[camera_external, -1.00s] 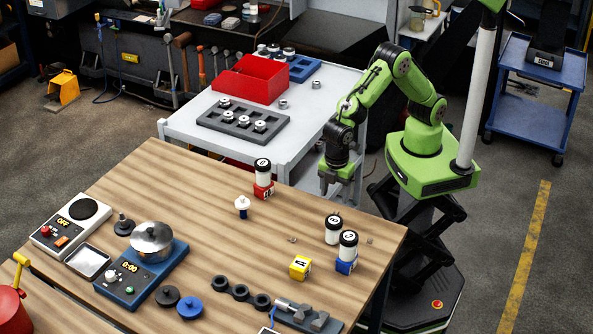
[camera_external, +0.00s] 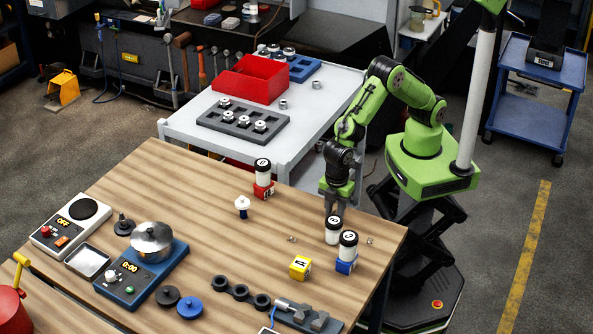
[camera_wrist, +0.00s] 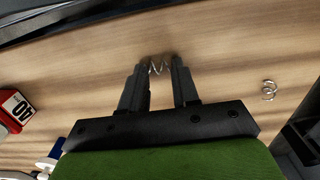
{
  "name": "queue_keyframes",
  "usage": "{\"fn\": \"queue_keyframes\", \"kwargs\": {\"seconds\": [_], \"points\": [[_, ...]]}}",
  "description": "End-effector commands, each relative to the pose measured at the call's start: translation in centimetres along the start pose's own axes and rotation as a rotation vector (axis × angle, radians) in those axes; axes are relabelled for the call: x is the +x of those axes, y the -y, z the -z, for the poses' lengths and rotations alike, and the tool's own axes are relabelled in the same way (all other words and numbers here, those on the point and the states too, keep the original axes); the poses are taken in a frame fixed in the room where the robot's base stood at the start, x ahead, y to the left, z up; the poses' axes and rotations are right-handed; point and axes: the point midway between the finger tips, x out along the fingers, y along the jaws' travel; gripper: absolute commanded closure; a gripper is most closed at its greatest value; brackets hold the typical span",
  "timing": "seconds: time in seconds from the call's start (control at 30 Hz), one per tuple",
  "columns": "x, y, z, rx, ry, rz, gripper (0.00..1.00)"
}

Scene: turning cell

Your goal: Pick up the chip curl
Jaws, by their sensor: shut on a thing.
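A silvery coiled chip curl (camera_wrist: 157,67) is between the fingertips of my gripper (camera_wrist: 158,74) in the wrist view. The fingers are closed in on it, low at the wooden tabletop. In the external view my gripper (camera_external: 335,207) points down near the table's back right edge, behind a white jar with a black lid (camera_external: 333,231). The held curl cannot be made out there. A second curl (camera_wrist: 269,90) lies loose to the right in the wrist view. The external view shows small curls left (camera_external: 292,239) and right (camera_external: 369,241) of the jars.
Another white jar (camera_external: 348,241) stands on a blue block (camera_external: 345,267) close in front of my gripper. A yellow block (camera_external: 300,267) and a jar on a red block (camera_external: 263,190) are to the left. The wooden tabletop (camera_external: 190,180) is clear at its back left.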

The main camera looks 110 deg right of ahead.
Motion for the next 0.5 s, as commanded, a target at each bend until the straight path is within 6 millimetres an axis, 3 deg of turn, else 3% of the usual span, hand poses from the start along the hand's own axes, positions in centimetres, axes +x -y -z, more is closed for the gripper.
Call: {"fn": "queue_keyframes", "kwargs": {"seconds": [0.33,0.5], "points": [[-0.5,0.0,0.1,0.0,-0.002,-0.001,0.98],[-4.3,0.0,0.1,0.0,-0.006,-0.001,0.98]]}}
